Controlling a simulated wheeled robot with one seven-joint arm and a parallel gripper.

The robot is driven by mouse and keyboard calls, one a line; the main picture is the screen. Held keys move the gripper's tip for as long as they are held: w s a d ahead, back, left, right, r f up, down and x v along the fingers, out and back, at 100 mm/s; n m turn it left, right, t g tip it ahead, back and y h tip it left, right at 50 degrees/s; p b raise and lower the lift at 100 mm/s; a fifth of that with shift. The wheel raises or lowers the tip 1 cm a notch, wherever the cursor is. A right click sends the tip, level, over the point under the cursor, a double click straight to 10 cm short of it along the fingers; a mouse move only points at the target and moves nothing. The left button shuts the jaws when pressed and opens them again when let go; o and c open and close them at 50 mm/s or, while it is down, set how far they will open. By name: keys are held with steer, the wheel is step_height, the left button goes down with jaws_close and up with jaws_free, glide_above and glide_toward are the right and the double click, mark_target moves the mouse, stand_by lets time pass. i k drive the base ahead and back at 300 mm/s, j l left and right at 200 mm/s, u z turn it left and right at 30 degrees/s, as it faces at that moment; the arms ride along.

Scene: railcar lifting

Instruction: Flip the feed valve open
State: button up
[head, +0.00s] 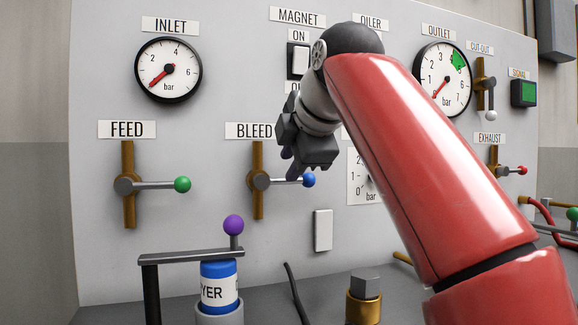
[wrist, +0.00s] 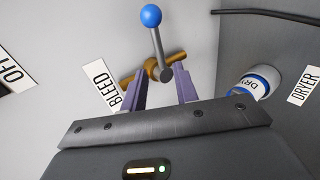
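The feed valve has a horizontal grey lever with a green ball (head: 182,184), on a vertical brass pipe (head: 129,205) under the FEED label (head: 127,129). It is not in the wrist view. My gripper (head: 291,163) is to its right, in front of the bleed valve. The purple fingers (wrist: 161,86) are apart with nothing held between them. The bleed valve's lever, with its blue ball (head: 309,180), also lies horizontal in the head view. In the wrist view the blue ball (wrist: 151,15) is beyond the fingertips; contact with the valve cannot be told.
The dryer (head: 219,285) stands below, with a purple ball (head: 233,225) on a bar above it. The inlet gauge (head: 168,70) is above the feed valve. The panel between the feed and bleed valves is clear. My red arm hides part of the panel's right side.

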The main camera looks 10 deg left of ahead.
mark_target(124, 186)
steer(key=k+l, duration=0.65)
steer(key=k, duration=0.25)
